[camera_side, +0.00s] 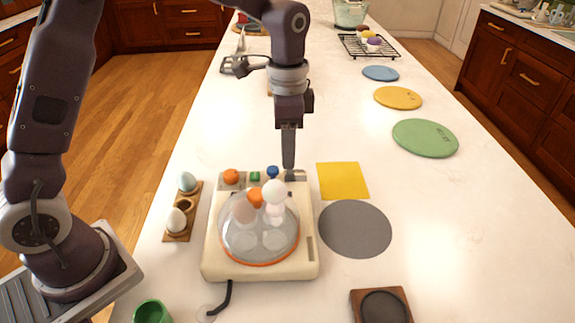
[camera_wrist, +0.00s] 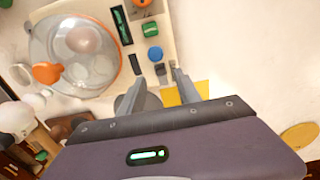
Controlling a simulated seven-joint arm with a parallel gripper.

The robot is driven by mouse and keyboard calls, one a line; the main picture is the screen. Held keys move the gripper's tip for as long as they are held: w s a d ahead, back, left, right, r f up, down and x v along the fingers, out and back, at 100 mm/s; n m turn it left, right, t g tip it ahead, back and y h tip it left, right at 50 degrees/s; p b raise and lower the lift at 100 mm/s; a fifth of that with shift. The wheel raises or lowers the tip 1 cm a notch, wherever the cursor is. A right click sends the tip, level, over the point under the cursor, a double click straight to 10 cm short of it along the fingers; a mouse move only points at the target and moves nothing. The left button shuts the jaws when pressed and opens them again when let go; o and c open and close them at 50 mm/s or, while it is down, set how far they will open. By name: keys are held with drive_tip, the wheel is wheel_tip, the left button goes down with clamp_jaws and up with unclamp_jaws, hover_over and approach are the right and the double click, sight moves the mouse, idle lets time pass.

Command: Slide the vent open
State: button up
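A cream egg cooker (camera_side: 212,262) with a clear dome (camera_side: 243,235) stands on the counter. Its back strip carries an orange knob (camera_side: 231,176), a green button (camera_side: 255,177) and a blue knob (camera_side: 272,172). A small grey piece (camera_wrist: 160,69) beside the blue knob may be the vent slider; I cannot tell for sure. My gripper (camera_wrist: 158,73) points down over the cooker's back right corner, also in the side view (camera_side: 289,166). Its fingers are apart, with the grey piece showing between their tips. Whether they touch it is unclear.
A yellow square (camera_side: 343,181) and a grey round mat (camera_side: 355,229) lie right of the cooker. A wooden egg holder (camera_side: 180,229) stands at its left. A green cup (camera_side: 153,313) and brown coaster (camera_side: 382,305) are in front. Coloured discs lie farther back right.

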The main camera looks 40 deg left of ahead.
sight(288, 172)
wheel_tip(288, 172, down, 5)
clamp_jaws()
idle(1.5)
